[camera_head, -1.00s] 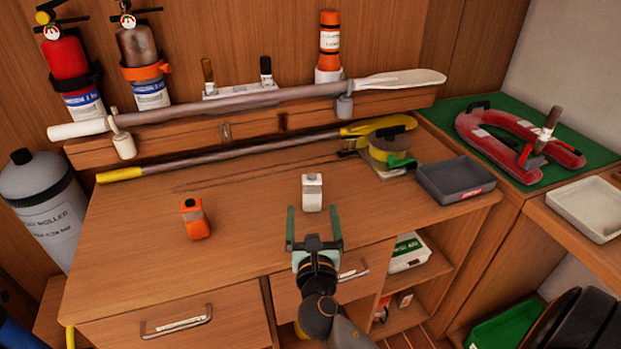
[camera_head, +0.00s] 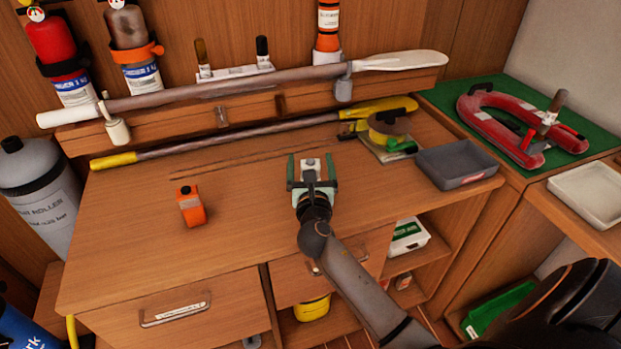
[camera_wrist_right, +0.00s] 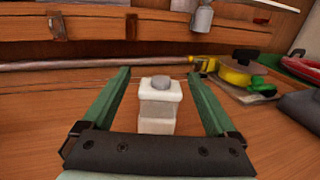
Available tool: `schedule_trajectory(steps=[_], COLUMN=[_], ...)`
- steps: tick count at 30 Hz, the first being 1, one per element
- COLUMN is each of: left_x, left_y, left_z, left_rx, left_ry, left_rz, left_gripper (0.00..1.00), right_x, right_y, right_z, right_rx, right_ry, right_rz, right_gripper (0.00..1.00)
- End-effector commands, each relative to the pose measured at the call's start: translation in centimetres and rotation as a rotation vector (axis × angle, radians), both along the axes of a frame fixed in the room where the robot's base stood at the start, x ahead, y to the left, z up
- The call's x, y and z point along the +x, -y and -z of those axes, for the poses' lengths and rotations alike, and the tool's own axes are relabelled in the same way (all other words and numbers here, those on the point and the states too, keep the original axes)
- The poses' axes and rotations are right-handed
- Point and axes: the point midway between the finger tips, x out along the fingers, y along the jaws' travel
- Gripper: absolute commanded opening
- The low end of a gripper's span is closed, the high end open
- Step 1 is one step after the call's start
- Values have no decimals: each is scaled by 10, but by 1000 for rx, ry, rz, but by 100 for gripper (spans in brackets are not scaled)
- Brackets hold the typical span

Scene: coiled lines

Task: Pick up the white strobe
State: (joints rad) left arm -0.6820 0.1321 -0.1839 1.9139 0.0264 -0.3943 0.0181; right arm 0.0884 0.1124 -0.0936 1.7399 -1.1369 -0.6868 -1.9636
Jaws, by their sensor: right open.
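The white strobe (camera_head: 310,164) stands upright on the wooden desk top, a small white block with a grey round button on top. In the right wrist view the strobe (camera_wrist_right: 158,106) is between the two green fingers, with visible gaps at both sides. My right gripper (camera_head: 312,166) is open around it; its palm hides the strobe's lower part in the head view. In the wrist view the open fingers (camera_wrist_right: 158,85) reach past the strobe on either side. My left gripper is not in view.
An orange strobe (camera_head: 191,206) stands to the left on the desk. A grey tray (camera_head: 457,165) and a yellow reel with green (camera_head: 390,130) lie to the right. A yellow-ended paddle (camera_head: 240,140) lies along the back. The desk between the strobes is clear.

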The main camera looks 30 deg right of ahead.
Motion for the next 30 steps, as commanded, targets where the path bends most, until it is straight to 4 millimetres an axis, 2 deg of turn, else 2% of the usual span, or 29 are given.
schedule_trajectory(steps=[3, 6, 14, 30], left_x=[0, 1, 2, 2], left_y=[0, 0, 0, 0], left_z=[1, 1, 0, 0], left_rx=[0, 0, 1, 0], left_ry=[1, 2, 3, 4], left_rz=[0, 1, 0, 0], left_gripper=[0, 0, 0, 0], right_x=[15, 21, 23, 22], right_y=[9, 13, 14, 14], right_z=[0, 0, 0, 0], right_rx=[-2, -1, 0, 0], right_ry=[1, 1, 0, 0], right_rz=[1, -1, -1, -1], right_gripper=[92, 92, 91, 31])
